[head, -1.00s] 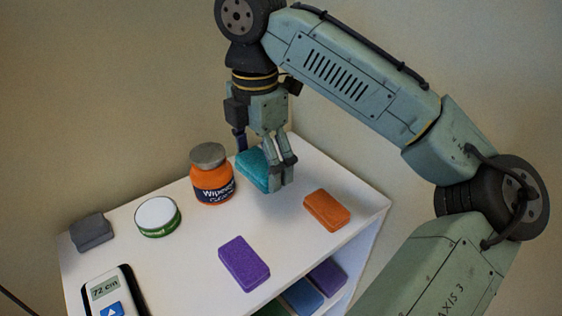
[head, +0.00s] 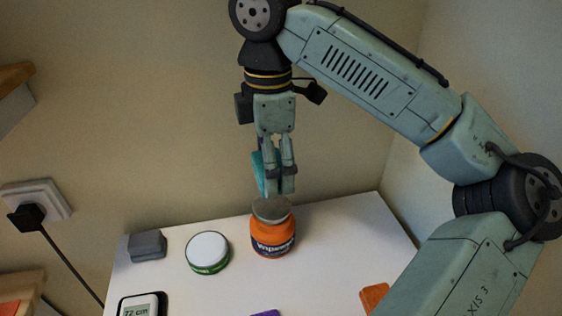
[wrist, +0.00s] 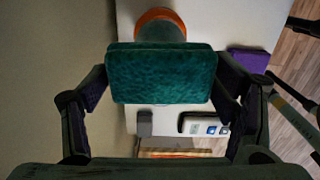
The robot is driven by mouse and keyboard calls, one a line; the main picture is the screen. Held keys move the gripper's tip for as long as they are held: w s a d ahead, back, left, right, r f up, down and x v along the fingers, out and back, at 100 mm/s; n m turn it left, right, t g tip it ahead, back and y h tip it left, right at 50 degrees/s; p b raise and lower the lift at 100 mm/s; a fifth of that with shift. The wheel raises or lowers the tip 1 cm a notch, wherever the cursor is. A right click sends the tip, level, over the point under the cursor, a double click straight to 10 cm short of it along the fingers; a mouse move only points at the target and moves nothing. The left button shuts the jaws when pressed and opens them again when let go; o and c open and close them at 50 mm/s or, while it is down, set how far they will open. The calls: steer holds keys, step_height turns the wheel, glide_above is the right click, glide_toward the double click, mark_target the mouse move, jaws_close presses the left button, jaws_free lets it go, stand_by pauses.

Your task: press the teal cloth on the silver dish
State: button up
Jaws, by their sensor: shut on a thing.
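My gripper (head: 281,188) is shut on the teal cloth (head: 258,175), a thick block-like pad, and holds it in the air above the back part of the white table top. In the head view my fingers hide part of the cloth. In the wrist view the cloth (wrist: 160,75) spans the space between the two fingers, its broad face to the camera. I see no thing that is clearly a silver dish in either view.
An orange jar (head: 272,243) with a grey lid (head: 271,208) stands just below the cloth in the head view. A green-and-white tin (head: 208,250), a grey block (head: 147,245), a display device (head: 142,307) and an orange block (head: 374,297) are on the white table top (head: 335,235).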

mark_target(271, 206)
steer(key=shift+f, duration=0.85)
step_height(271, 206, down, 4)
steer(key=b, duration=0.4)
steer(key=shift+f, duration=0.15)
steer(key=shift+f+b, duration=0.5)
steer(key=shift+f, duration=0.45)
stand_by(0.6)
stand_by(0.5)
step_height(271, 206, up, 5)
steer(key=p, duration=0.5)
steer(key=shift+r+p, duration=0.1)
steer(key=shift+p, duration=0.2)
steer(key=shift+r+b, duration=0.3)
steer(key=shift+r, duration=0.6)
